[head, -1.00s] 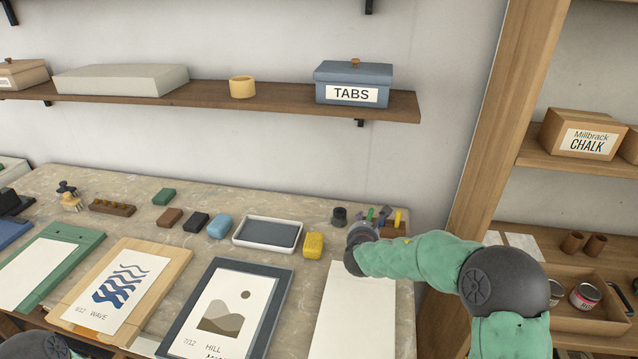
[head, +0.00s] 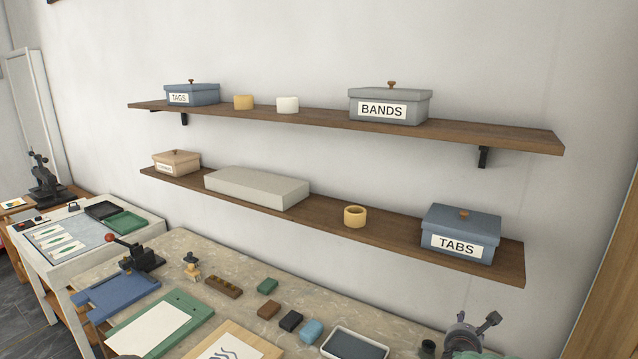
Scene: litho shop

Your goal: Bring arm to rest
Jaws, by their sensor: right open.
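My right gripper (head: 474,326) shows at the bottom right of the head view, raised in front of the far right part of the stone-topped bench (head: 190,242). Its dark fingers are spread apart, with nothing seen between them. Most of my right arm is below the picture edge; only a bit of green sleeve shows. My left gripper is out of the picture.
Above the bench run an upper shelf (head: 520,137) and a lower shelf (head: 400,238), with the TABS box (head: 461,234) near the gripper. A tray (head: 354,345), ink blocks and a green board (head: 160,325) lie on the bench. A wooden upright (head: 610,300) stands at right.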

